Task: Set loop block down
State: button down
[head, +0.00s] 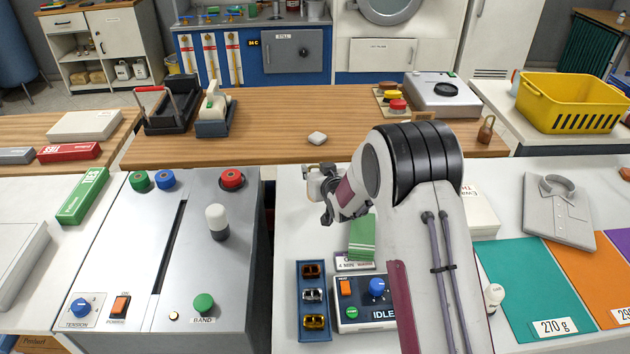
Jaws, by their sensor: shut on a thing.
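My gripper (328,208) is in the head view, above the white worktop (292,230) left of centre. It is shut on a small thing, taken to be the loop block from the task. The arm and gripper parts hide most of the held thing, so its shape and colour cannot be made out. I cannot tell whether it touches the worktop.
A green striped stack (362,238), a blue tray (313,328) of clips and a control box (364,314) lie just in front of my gripper. The grey banding machine (225,285) stands left. A small pale block (317,138) lies on the wooden counter (270,125) behind.

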jog(key=shift+f, duration=1.8)
jog(key=shift+f, duration=0.15)
jog(key=c, duration=1.6)
grip_release()
jog(key=shift+s+d+r, duration=0.1)
jog(key=shift+s+r, duration=0.25)
jog(key=shift+s, duration=0.1)
jog(key=shift+v, duration=5.5)
